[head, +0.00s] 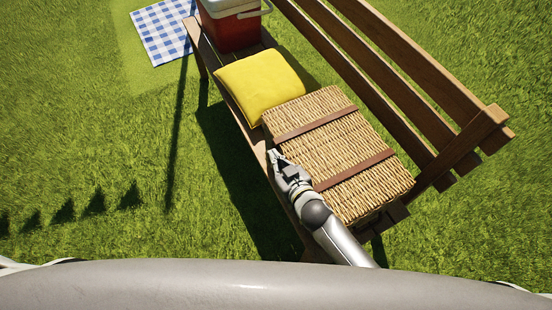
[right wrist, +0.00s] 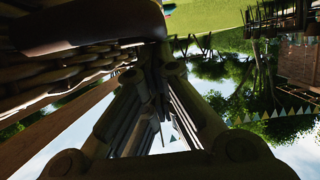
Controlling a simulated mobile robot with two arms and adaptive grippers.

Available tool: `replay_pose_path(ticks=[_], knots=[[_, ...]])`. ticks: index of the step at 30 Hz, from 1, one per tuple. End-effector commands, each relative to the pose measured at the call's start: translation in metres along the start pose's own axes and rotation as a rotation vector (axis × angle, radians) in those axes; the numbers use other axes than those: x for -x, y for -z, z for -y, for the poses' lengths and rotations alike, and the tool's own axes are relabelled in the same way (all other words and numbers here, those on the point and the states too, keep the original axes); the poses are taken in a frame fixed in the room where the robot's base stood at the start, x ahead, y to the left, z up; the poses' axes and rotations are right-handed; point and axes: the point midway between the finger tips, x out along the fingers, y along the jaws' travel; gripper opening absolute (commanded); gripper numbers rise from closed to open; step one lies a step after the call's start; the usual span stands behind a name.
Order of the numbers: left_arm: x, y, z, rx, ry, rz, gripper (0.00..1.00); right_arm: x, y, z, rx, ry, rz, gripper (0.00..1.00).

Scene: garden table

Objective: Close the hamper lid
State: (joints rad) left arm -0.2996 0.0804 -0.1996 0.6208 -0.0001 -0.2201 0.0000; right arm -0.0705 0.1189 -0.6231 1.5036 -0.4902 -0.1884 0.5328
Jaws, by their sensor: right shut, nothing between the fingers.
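The wicker hamper (head: 335,145) sits on the wooden bench. Its lid with two brown leather straps (head: 355,170) faces up and looks down over the body; whether a small gap is left under its edge I cannot tell. My right gripper (head: 272,155) is at the hamper's left, front side, near the end of a strap. It is shut with nothing in it. In the right wrist view the fingers (right wrist: 165,62) come together close to the wicker (right wrist: 60,72) and a dark strap (right wrist: 95,22); contact is unclear. My left gripper is not in view.
A yellow cushion (head: 260,84) lies on the bench against the hamper's far side. A red cooler (head: 231,25) stands beyond it. The bench backrest (head: 400,65) runs along the right. A blue checked blanket (head: 163,32) lies on the grass, which is open at left.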

Motion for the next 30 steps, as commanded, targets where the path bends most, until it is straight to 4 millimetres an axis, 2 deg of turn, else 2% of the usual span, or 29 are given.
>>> replay_pose_path(ticks=[9,10,11,21,25,30], knots=[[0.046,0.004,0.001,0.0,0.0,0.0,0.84,0.01,0.046,-0.012,0.002,-0.003,-0.004,0.0],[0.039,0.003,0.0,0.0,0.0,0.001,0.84,0.017,0.036,-0.011,0.002,-0.003,-0.001,0.0],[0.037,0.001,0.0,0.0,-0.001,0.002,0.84,0.024,0.035,-0.011,0.001,-0.003,-0.002,0.0],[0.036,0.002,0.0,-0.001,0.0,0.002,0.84,0.086,0.037,-0.011,0.001,-0.001,-0.006,0.0],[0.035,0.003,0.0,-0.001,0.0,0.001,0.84,0.1,0.038,-0.012,0.001,-0.002,-0.008,0.0],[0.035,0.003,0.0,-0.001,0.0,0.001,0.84,0.106,0.039,-0.012,0.002,-0.003,-0.01,0.0]])
